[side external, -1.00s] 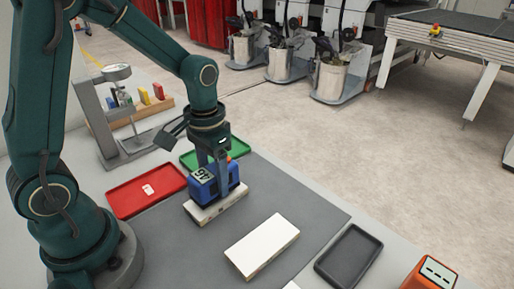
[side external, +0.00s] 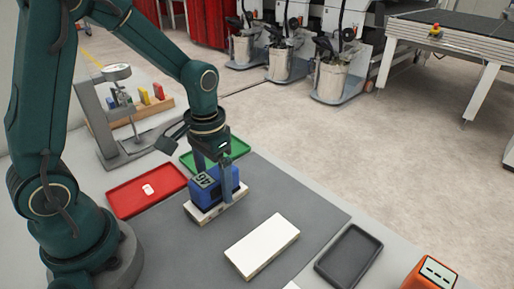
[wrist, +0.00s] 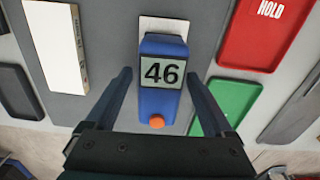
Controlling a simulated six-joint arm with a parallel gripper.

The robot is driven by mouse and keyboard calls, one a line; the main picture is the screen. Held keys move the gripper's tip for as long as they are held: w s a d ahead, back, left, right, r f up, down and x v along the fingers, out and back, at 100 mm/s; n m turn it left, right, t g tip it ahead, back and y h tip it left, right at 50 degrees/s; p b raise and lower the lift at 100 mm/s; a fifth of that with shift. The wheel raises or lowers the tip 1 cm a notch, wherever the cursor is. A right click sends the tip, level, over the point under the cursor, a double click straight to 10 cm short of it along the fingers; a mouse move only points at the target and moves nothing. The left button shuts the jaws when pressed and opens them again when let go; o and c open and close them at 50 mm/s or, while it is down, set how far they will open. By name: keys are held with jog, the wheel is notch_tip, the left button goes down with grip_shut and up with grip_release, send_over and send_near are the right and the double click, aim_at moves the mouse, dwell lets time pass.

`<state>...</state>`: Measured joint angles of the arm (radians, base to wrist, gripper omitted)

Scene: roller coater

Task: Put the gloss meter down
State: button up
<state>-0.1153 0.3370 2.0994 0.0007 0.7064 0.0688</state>
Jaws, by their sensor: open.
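The gloss meter (side external: 209,189) is a blue block with a display reading 46 and an orange button. It sits on a white-topped board (side external: 230,206) on the grey mat. In the wrist view the gloss meter (wrist: 160,104) lies between my two fingers, with a gap on each side. My gripper (side external: 212,187) is open around the meter, fingers pointing down. In the wrist view my gripper (wrist: 158,85) shows both fingers spread. The board (wrist: 164,26) is partly hidden under the meter.
A second white board (side external: 262,245) lies nearby on the mat. A red tray (side external: 125,203) marked HOLD in the wrist view, a green tray (side external: 238,150) and a black tray (side external: 348,256) stand around. An orange device (side external: 430,275) is at the front right. Bare mat (side external: 300,205) lies at the right.

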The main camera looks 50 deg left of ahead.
notch_tip(320, 180, up, 11)
jog(key=shift+r, duration=0.1)
jog(key=t, duration=0.5)
send_near(212, 175)
notch_tip(212, 175, up, 2)
jog(key=s+d, duration=0.2)
jog(key=s, duration=0.1)
jog(key=shift+s+d+f+m+t, duration=0.3)
jog(key=shift+s+d, duration=0.1)
jog(key=shift+s, duration=0.15)
grip_shut()
dwell(1.7)
